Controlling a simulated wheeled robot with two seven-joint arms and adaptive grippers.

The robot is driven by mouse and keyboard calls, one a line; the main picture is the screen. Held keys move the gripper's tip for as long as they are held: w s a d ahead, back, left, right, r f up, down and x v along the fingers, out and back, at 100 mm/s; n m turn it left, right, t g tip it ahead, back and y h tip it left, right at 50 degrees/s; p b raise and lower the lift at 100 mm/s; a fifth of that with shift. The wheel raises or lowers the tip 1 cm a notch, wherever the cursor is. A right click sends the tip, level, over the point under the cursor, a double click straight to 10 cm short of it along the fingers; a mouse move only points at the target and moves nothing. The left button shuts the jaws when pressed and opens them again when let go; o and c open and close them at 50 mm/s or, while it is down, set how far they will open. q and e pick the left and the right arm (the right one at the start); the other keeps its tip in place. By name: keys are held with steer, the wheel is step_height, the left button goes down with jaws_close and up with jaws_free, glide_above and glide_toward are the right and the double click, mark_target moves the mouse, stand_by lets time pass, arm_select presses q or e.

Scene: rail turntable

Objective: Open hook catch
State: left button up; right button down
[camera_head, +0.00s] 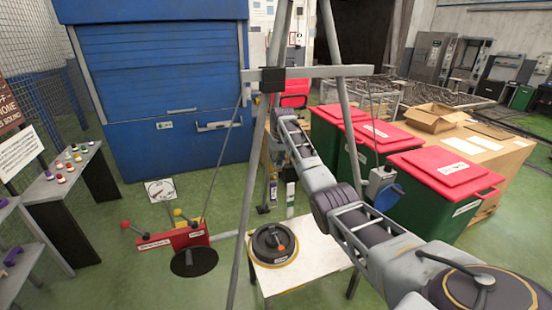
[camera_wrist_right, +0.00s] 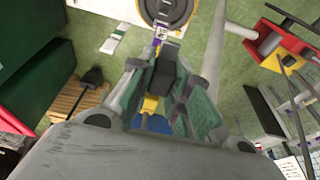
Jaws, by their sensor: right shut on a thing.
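A grey tripod carries a horizontal beam (camera_head: 325,72) with a black clamp (camera_head: 272,80) on it. A blue and grey block (camera_head: 383,188) hangs on a chain from the beam's right end. A thin line runs from its left end down to a red base. I cannot make out a hook catch clearly. My right arm reaches up from the lower right to the tripod, its gripper (camera_head: 283,114) just under the beam's left part. In the right wrist view the fingers (camera_wrist_right: 162,70) are shut on a dark part, whose identity is unclear. My left gripper is not in view.
A white table (camera_head: 315,262) with a black disc (camera_head: 273,245) stands below. The red base (camera_head: 172,238) is left of it. Green bins with red lids (camera_head: 450,172) stand at the right. Tripod legs cross the workspace. A blue shutter (camera_head: 160,70) is behind.

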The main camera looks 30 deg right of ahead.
mark_target(279, 167)
stand_by(0.5)
steer(key=c, duration=1.3)
jaws_free()
steer(key=shift+v, duration=0.8)
steer(key=v, duration=1)
steer(key=shift+w+r, duration=0.1)
steer(key=shift+r, duration=0.1)
steer(key=shift+f, duration=0.1)
